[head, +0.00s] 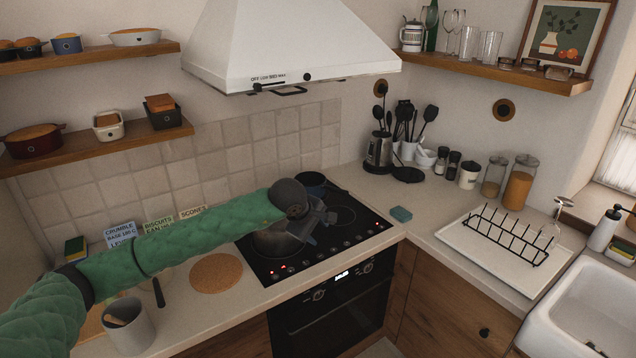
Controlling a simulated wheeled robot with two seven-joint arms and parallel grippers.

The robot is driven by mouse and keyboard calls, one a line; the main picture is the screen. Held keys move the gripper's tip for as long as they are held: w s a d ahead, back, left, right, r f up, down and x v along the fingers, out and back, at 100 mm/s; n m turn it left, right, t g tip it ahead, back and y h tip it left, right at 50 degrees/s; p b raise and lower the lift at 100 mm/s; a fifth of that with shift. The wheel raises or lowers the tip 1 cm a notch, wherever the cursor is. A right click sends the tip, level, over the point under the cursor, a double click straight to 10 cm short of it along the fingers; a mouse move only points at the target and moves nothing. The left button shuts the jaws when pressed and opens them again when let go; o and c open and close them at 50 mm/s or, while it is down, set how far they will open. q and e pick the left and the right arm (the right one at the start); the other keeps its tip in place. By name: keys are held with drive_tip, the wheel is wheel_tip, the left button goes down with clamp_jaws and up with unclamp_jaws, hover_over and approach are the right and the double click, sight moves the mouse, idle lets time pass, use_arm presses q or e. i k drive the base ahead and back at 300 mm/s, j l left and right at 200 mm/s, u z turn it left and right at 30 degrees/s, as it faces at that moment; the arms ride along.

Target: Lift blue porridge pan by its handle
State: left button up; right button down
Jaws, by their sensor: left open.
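My left arm, in a green quilted sleeve, reaches across from the left over the hob. A grey metal pot (270,243) sits at the front left of the hob, partly covered by my wrist and gripper. I cannot tell whether the fingers touch anything. My right gripper is out of view.
The black hob (348,238) has free room at its right. A white hood (290,50) hangs above. A cork mat (216,272) and a utensil cup (129,325) are left.

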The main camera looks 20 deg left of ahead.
sight(314, 182)
drive_tip(key=i+j, duration=0.15)
drive_tip(key=i, duration=0.55)
drive_tip(key=i+j, duration=0.15)
drive_tip(key=i, duration=0.55)
